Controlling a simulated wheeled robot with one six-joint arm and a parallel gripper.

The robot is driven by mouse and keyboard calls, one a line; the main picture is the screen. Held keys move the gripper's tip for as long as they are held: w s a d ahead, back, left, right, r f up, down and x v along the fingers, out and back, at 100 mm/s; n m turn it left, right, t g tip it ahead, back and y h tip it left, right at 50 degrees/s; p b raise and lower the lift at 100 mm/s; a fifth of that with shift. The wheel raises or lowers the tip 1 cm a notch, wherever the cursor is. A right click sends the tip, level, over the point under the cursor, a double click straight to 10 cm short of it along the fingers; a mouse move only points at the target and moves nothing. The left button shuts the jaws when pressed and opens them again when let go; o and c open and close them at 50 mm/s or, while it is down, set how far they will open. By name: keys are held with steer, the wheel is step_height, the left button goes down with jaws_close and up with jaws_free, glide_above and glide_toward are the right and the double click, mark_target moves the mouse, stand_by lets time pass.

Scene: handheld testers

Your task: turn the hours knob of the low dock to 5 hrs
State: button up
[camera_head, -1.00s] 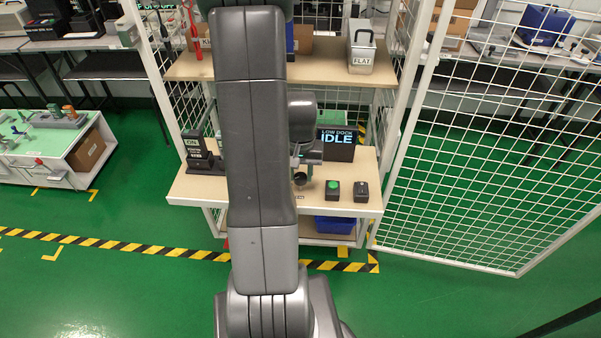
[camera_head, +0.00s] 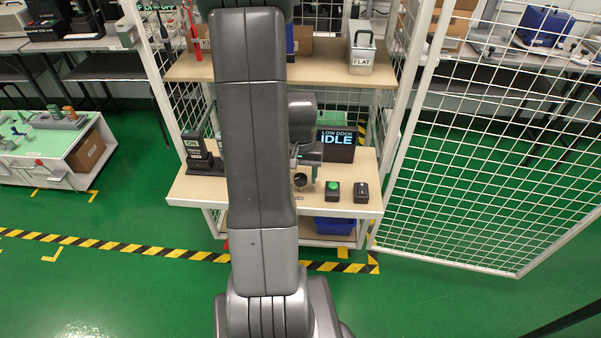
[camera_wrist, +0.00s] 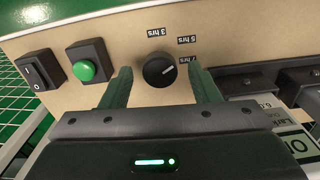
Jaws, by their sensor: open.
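The hours knob (camera_wrist: 159,70) is a round black dial on the low dock's light wooden board (camera_wrist: 225,45). Its white mark points toward the 7 hrs label (camera_wrist: 191,60). The 5 hrs label (camera_wrist: 187,40) and the 3 hrs label (camera_wrist: 159,32) appear upside down in the wrist view. My gripper (camera_wrist: 160,73) is open, with one green finger on each side of the knob and a gap at both sides. The knob (camera_head: 300,179) also shows below my gripper in the head view. The dock's screen (camera_head: 337,139) reads LOW DOCK IDLE.
A green button (camera_wrist: 86,62) and a black rocker switch (camera_wrist: 40,70) sit beside the knob. A shelf (camera_head: 270,71) is above the board, and a white mesh panel (camera_head: 480,160) stands at right.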

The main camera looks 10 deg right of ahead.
mark_target(301, 177)
step_height(301, 177, up, 14)
steer(key=p, duration=0.1)
stand_by(0.5)
steer(key=shift+f, duration=0.2)
step_height(301, 177, down, 14)
steer(key=shift+r+b, duration=0.1)
steer(key=shift+b, duration=0.45)
steer(key=shift+r, duration=0.1)
